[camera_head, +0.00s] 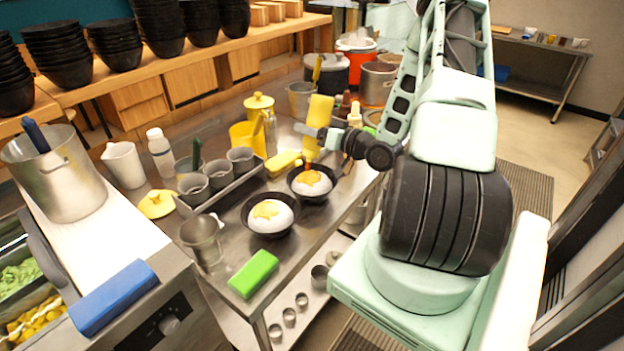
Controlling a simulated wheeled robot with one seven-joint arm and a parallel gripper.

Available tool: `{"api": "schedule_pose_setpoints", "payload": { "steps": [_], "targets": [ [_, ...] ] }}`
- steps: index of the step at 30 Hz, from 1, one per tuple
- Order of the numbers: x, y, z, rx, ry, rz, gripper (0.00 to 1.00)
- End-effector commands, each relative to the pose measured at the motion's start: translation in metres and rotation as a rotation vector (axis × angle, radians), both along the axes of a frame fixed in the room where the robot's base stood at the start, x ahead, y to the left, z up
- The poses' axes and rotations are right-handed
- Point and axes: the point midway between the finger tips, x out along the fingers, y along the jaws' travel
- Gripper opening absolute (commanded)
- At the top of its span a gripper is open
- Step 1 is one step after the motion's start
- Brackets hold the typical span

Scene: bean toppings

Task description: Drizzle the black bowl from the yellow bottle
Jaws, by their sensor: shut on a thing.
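The yellow bottle (319,109) is held nearly upside down, slightly tilted, with its narrow end pointing down. My gripper (314,133) is shut on the bottle's body. A black bowl (330,190) with white food and an orange-yellow topping stands on the steel counter directly below the bottle's tip. A small red-orange patch shows at the tip, just above the food; I cannot tell whether it is the nozzle or sauce. A second black bowl (247,221) with similar white food and topping stands nearer the camera, to the left.
A metal tray (232,186) of small cups lies left of the bowls, with a yellow pitcher (247,138) behind. A green block (254,273) lies near the counter's front edge. Pots (378,82) stand behind.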

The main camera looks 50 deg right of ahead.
Motion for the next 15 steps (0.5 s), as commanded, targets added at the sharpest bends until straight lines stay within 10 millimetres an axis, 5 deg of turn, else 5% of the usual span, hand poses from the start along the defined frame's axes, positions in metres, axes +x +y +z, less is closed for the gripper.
{"api": "schedule_pose_setpoints", "payload": {
  "steps": [15],
  "targets": [
    [0.0,0.0,0.016,-0.001,-0.001,0.001,0.45]
  ]
}}
